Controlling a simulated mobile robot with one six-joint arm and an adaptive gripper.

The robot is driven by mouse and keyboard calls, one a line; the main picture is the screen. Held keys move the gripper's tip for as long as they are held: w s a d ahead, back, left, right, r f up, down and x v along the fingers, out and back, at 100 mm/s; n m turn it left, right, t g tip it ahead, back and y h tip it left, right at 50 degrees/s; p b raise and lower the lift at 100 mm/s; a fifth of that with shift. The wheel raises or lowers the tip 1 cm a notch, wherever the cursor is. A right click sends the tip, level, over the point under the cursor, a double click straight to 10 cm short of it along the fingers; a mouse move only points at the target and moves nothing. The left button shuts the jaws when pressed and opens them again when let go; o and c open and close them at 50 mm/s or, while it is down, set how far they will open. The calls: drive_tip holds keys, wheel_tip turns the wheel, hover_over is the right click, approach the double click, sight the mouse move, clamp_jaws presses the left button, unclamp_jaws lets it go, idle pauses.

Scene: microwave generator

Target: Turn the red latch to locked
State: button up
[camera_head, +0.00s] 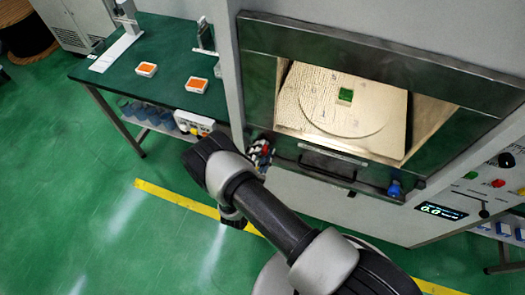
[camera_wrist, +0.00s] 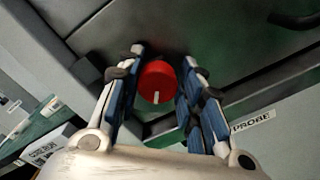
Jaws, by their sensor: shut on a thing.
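The red latch (camera_wrist: 157,82) is a round red knob with a white mark that points down in the wrist view. It sits on the grey metal front of the microwave generator (camera_head: 365,50). My gripper (camera_wrist: 160,88) has its blue-padded fingers on either side of the latch and is shut on it. In the head view my gripper (camera_head: 259,153) is at the lower left corner of the generator's front and hides the latch. I cannot read any lock marking near it.
A green block (camera_head: 345,96) lies inside the lit chamber. A blue knob (camera_head: 394,188) is at the front's lower right, beside a dark handle (camera_head: 327,163). A control panel (camera_head: 470,195) is farther right. A green table (camera_head: 165,68) with two orange-topped boxes stands at left.

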drive_tip(key=shift+a+r, duration=0.1)
drive_tip(key=m+b, duration=0.1)
drive_tip(key=m, duration=0.3)
drive_tip(key=shift+w+m, duration=0.1)
drive_tip(key=shift+m, duration=0.2)
drive_tip(key=m+b, duration=0.1)
drive_tip(key=m, duration=0.3)
drive_tip(key=shift+m, duration=0.3)
drive_tip(key=m+b, duration=0.1)
drive_tip(key=m, duration=0.4)
drive_tip(key=shift+o, duration=0.2)
drive_tip(key=m, duration=0.3)
drive_tip(key=shift+b, duration=0.3)
drive_tip(key=shift+o, duration=0.2)
drive_tip(key=shift+m, duration=0.4)
drive_tip(key=o, duration=0.9)
